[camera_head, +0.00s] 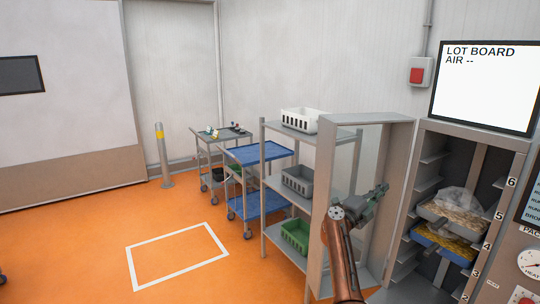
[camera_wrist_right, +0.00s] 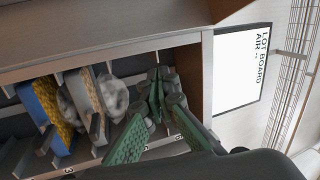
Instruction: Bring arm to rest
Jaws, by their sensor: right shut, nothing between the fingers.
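My right arm comes up from the bottom of the head view, and its dark green gripper (camera_head: 381,190) is raised in front of the open cabinet door (camera_head: 321,215). In the right wrist view the green fingers of the right gripper (camera_wrist_right: 156,82) meet at the tips, with nothing between them. They point toward the open cabinet with its trays, apart from them. My left gripper is in neither view.
A cabinet (camera_head: 427,165) at right holds a tray of pale material (camera_head: 452,217) and a blue tray (camera_head: 443,243). A shelf rack (camera_head: 269,190) with bins stands left of the door. A lot board screen (camera_head: 484,88) hangs above.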

